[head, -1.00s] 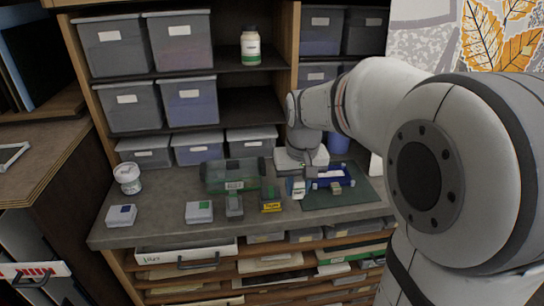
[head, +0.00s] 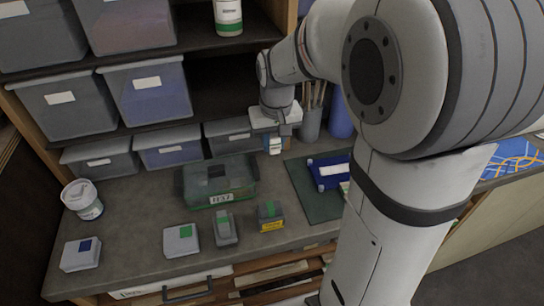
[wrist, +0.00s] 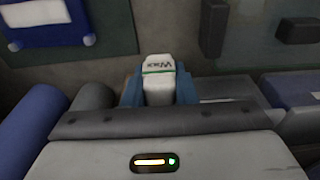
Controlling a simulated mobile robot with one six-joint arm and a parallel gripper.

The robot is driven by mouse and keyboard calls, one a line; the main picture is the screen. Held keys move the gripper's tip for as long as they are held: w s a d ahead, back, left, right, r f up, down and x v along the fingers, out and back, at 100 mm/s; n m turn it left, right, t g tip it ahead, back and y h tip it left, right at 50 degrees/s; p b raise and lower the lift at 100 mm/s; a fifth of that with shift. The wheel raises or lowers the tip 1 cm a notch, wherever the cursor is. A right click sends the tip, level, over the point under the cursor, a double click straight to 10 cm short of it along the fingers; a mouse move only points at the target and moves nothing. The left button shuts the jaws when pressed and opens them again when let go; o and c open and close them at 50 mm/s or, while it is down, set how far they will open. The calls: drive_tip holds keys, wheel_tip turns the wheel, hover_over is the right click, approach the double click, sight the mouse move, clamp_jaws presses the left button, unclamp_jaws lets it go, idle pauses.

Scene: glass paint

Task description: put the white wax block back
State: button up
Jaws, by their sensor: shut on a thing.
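The white wax block (wrist: 159,80), marked "Wax" with a green band, is between the blue fingers of my gripper (wrist: 158,92) in the wrist view. My gripper is shut on it. In the head view my gripper (head: 274,148) holds the block above the back of the counter, in front of the lower bins. It is to the right of and behind the clear box with a green base (head: 222,201), labelled H37. The block shows only small there.
A green mat (head: 306,197) with a blue tray (head: 322,180) lies right, partly hidden by my arm. A yellow-labelled block (head: 270,216), a grey block (head: 225,229), two pale boxes (head: 181,240) (head: 80,254) and a white tub (head: 83,200) stand on the counter. Bins (head: 230,139) line the back.

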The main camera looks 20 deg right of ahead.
sight(274, 168)
wheel_tip(274, 168, down, 2)
drive_tip(key=shift+f, duration=2.05)
drive_tip(key=shift+f, duration=0.15)
drive_tip(key=o, duration=1)
